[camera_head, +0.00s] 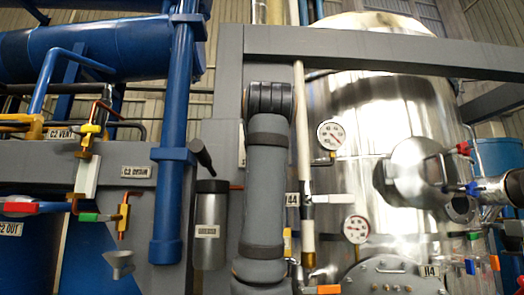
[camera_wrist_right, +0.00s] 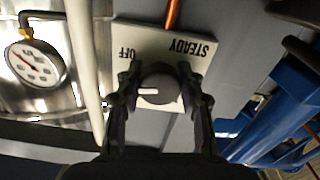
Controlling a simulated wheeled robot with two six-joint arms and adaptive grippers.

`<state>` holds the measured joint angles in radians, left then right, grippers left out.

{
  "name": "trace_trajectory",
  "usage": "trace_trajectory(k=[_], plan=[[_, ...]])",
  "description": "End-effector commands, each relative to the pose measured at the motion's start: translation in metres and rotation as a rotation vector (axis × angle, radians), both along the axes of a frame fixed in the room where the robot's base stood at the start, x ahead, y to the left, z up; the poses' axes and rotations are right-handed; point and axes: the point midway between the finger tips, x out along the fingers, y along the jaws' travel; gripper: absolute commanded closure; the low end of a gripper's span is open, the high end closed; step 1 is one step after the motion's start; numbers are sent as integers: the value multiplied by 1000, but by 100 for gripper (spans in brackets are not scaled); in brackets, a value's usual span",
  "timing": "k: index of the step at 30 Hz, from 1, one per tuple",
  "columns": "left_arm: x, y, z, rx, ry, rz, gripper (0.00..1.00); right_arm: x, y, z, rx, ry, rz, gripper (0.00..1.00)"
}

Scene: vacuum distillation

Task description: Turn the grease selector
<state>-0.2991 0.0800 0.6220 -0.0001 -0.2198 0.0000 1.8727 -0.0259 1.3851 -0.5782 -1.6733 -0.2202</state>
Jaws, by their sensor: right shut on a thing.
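The grease selector is a round dark grey knob (camera_wrist_right: 158,78) on a pale plate (camera_wrist_right: 128,34) in the right wrist view. The plate reads OFF at upper left and STEADY at upper right, both upside down here. The knob's white pointer line lies level and points to the picture's left. My right gripper (camera_wrist_right: 160,88) is shut on the knob, one finger on each side of it. In the head view my grey right arm stands in front of the grey post and hides the knob. My left gripper is in neither view.
A white vertical pipe (camera_head: 302,150) runs close beside my right arm. Pressure gauges (camera_head: 331,135) and a shiny steel tank (camera_head: 365,100) stand to the right. Blue pipes (camera_head: 174,150), valves and a labelled grey canister (camera_head: 210,228) are on the left.

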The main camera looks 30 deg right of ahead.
Motion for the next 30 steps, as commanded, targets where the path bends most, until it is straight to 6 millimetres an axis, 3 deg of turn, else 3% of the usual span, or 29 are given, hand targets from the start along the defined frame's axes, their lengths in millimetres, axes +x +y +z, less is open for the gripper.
trace_trajectory(k=[30], plan=[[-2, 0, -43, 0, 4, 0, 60, -1, 0, -1, -813, 496, 1, 94]])
